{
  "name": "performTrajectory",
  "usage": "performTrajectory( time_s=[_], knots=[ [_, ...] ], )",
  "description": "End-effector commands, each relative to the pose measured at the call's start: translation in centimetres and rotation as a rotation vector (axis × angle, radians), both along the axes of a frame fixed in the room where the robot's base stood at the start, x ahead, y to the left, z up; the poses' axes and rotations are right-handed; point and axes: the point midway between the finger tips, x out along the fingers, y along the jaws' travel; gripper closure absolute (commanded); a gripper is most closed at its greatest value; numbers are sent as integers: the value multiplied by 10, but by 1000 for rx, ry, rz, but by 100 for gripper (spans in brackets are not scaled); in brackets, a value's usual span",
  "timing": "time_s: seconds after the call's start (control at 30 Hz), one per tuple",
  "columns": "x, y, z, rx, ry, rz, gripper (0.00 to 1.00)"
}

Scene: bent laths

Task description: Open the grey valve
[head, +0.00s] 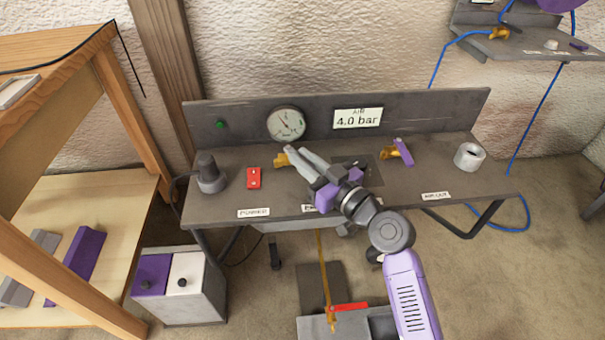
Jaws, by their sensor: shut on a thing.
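The grey valve (281,160) stands on the grey bench, left of its middle, below the round gauge. Its brass body shows at the left of my fingertips; its grey lever is hard to tell apart from my grey fingers. My gripper (297,154) reaches in from the lower right and is shut on the valve's lever. The fingers and the purple gripper body hide much of the lever, so its angle cannot be told. A second brass valve with a purple lever (403,150) stands apart to the right.
The bench (300,205) also carries a dark knob (210,174), a red block (254,178) and a white ring (469,156). A gauge (286,123) and a "4.0 bar" display (358,118) are on its back panel. A wooden table (60,190) stands left.

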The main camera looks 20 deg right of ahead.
Motion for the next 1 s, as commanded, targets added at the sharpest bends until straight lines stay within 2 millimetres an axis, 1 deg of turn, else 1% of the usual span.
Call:
performTrajectory(
  time_s=[0.3, 0.83, 0.87, 0.9, 0.97, 1.0],
  knots=[
    [1, -4, 1, -3, -8, 56, 100],
    [-1, -5, 2, -5, -6, 68, 100],
    [-1, -5, 2, -5, -6, 68, 82],
    [-1, -5, 2, -5, -6, 68, 74],
    [-1, -5, 2, -5, -5, 68, 62],
    [-1, -5, 2, -4, -5, 68, 62]
  ],
)
